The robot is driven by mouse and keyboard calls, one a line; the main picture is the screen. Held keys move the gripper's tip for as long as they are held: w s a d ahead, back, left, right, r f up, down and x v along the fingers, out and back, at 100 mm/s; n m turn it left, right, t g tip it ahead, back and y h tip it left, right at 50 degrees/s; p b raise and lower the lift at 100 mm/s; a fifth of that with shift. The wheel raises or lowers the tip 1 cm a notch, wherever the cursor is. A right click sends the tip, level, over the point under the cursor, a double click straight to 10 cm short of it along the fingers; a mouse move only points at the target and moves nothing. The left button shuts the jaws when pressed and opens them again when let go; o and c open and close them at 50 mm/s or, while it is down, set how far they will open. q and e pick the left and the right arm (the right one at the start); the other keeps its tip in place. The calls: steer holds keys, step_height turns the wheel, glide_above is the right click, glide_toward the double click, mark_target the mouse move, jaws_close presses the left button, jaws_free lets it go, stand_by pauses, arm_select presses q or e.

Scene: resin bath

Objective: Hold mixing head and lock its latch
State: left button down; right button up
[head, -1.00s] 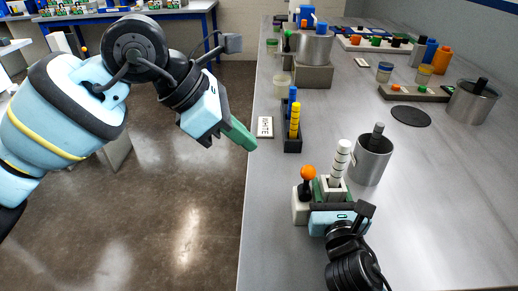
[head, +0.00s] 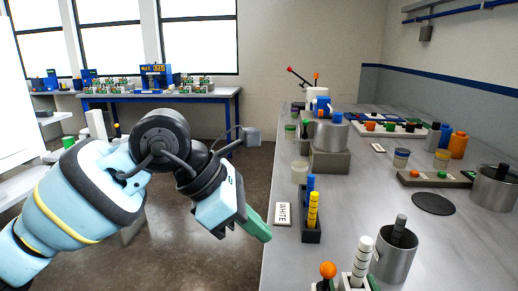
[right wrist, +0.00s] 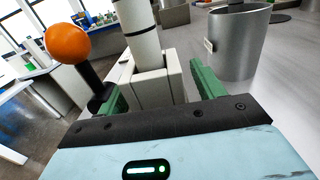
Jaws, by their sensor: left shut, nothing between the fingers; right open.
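A white upright cylinder with dark rings (head: 361,262), apparently the mixing head, stands at the bottom of the head view. In the right wrist view the cylinder (right wrist: 137,38) rises from a pale block (right wrist: 158,84). A black lever with an orange ball (head: 327,270), apparently the latch, is to its left; its ball also shows in the right wrist view (right wrist: 67,43). My right gripper (right wrist: 157,77) is open, its green fingers on either side of the block; contact cannot be told. My left gripper (head: 263,232) is shut and empty, above the floor left of the bench.
A metal cup (head: 394,262) stands close right of the cylinder. A black rack (head: 311,232) with blue and yellow cylinders and a WHITE label (head: 283,214) lie beyond. A grey block (head: 330,163) carries a metal pot. The bench's middle right (head: 470,250) is clear.

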steer(key=s, duration=0.8)
steer(key=s+a, duration=0.1)
steer(key=s, duration=0.3)
